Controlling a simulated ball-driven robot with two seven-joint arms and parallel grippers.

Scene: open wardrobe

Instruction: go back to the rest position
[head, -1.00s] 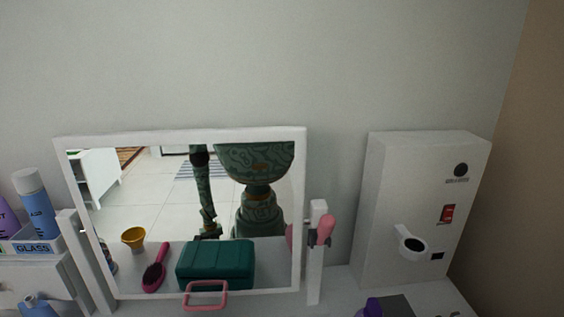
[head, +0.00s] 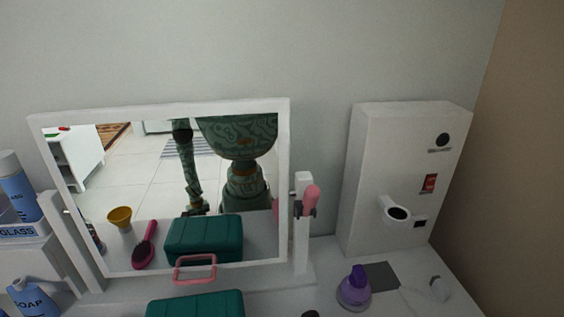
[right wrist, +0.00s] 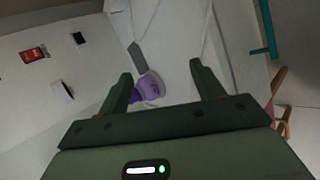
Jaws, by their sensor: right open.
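My right gripper (right wrist: 161,76) shows in the right wrist view, with its two green fingers spread apart. Nothing is held between them. A purple bottle (right wrist: 150,86) appears past the fingers, nearer the left one; how far away it is I cannot tell. In the head view neither gripper is directly in sight. The mirror (head: 160,190) reflects my own body and one hanging arm.
The white counter holds a teal case (head: 195,304) before the mirror, the purple bottle (head: 354,288) by a grey pad (head: 384,275), and a tall white dispenser box (head: 366,180) against the wall. Blue bottles (head: 18,186) stand at the left. A pink-handled item (head: 311,198) hangs on the mirror post.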

